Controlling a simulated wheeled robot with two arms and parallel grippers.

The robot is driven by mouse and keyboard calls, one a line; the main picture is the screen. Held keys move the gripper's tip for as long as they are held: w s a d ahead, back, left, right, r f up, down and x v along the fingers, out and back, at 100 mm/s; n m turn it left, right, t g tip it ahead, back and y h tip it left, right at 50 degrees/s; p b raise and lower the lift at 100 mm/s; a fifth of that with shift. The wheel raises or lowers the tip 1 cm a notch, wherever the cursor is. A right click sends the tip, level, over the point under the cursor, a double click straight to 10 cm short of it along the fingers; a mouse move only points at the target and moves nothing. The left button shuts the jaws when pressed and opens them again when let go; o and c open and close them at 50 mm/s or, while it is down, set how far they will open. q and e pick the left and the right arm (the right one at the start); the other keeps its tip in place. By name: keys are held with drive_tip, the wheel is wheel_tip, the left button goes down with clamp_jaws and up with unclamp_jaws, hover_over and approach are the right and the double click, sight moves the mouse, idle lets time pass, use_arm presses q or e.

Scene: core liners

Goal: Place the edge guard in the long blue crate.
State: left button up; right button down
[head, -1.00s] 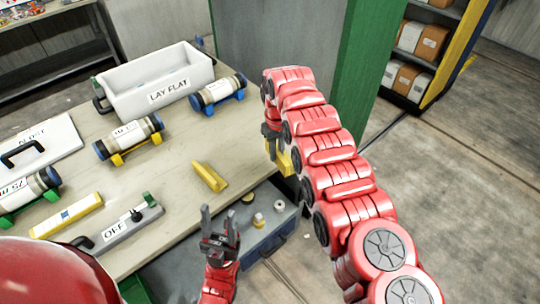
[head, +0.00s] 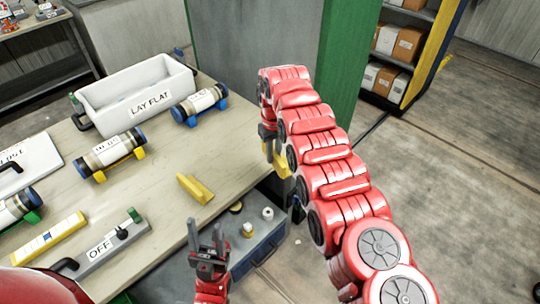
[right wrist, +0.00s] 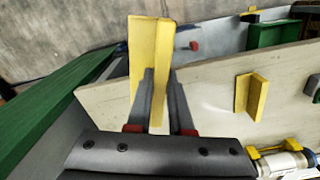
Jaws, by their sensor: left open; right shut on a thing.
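My right gripper (head: 268,132) is shut on a yellow L-shaped edge guard (head: 283,163) at the table's right edge. In the right wrist view the guard (right wrist: 150,62) stands upright between the fingers (right wrist: 158,100). A similar yellow angle piece (head: 195,188) lies on the table, also in the right wrist view (right wrist: 250,96). A blue-grey crate (head: 262,249) is low beside the table's near right edge, apart from the held guard.
A white "LAY FLAT" tray (head: 120,112) stands at the table's back. Capped core tubes (head: 110,152) rest on coloured cradles. A yellow bar (head: 48,238) and a grey "OFF" piece (head: 105,248) lie near the front. A green post (head: 348,60) stands behind my right arm.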

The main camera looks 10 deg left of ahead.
drive_tip(key=shift+m, duration=0.6)
drive_tip(key=d, duration=0.1)
drive_tip(key=w+d+r, duration=0.1)
drive_tip(key=d, duration=0.2)
drive_tip(key=shift+w+r, duration=0.25)
drive_tip(key=shift+r, duration=0.05)
drive_tip(key=shift+m, duration=0.5)
drive_tip(key=shift+w+d+r, duration=0.15)
drive_tip(key=shift+d+r, duration=0.15)
drive_tip(key=shift+d, duration=0.4)
drive_tip(key=shift+w+d+r, duration=0.2)
drive_tip(key=shift+d+r, duration=0.15)
drive_tip(key=shift+d, duration=0.35)
drive_tip(key=shift+w+d+r, duration=0.15)
drive_tip(key=shift+d+r, duration=0.15)
drive_tip(key=shift+d, duration=0.4)
